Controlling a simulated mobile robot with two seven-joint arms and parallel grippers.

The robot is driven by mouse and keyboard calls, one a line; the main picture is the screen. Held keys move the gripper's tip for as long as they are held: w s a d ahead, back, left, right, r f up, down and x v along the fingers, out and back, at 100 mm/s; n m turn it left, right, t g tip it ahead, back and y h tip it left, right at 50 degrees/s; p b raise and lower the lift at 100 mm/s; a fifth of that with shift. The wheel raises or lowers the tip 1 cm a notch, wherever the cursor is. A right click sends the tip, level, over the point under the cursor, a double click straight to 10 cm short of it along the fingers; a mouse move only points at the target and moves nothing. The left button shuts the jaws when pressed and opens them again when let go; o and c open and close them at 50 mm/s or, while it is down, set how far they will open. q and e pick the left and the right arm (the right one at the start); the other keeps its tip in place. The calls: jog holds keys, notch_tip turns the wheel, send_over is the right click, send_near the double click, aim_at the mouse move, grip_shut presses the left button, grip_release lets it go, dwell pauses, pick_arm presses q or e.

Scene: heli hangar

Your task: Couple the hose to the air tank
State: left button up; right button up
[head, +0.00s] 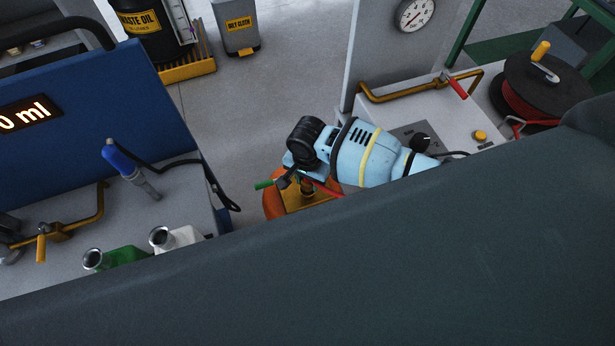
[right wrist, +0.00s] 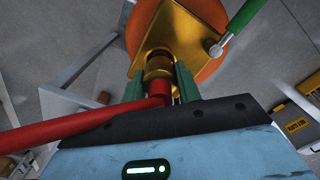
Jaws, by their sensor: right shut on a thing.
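The air tank is an orange body (head: 271,206) with a gold plate (head: 300,202) on top, low in the middle of the head view. In the right wrist view the gold plate (right wrist: 185,30) carries a brass fitting (right wrist: 158,63) and a green lever (right wrist: 250,22). My right gripper (right wrist: 160,82) is shut on the red hose's end (right wrist: 160,92), its green fingers either side of the fitting. The hose (right wrist: 85,122) runs off left. The hose end is against or just before the fitting; I cannot tell whether they are joined. My left gripper is out of view.
A bench (head: 150,215) with a blue-handled tool (head: 118,158) and bottles stands left. A grey cart with a gauge (head: 415,14) and a hose reel (head: 545,88) stand right. A large dark surface (head: 330,265) covers the lower head view. Grey floor (head: 260,110) is free behind the tank.

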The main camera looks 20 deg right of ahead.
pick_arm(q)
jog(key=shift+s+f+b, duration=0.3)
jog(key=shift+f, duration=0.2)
pick_arm(e)
jog(key=shift+f, duration=0.9)
jog(key=o, duration=1.1)
jog(key=shift+o, duration=0.5)
jog(key=o, duration=0.4)
jog(key=shift+w+r+p, duration=0.1)
jog(key=shift+r+p, duration=2.65)
jog(key=shift+r, duration=1.65)
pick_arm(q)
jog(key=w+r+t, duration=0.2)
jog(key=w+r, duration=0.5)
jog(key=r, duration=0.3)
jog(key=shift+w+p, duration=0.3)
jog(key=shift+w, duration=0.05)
pick_arm(e)
jog(key=shift+r, duration=1.2)
jog(key=shift+f, duration=0.1)
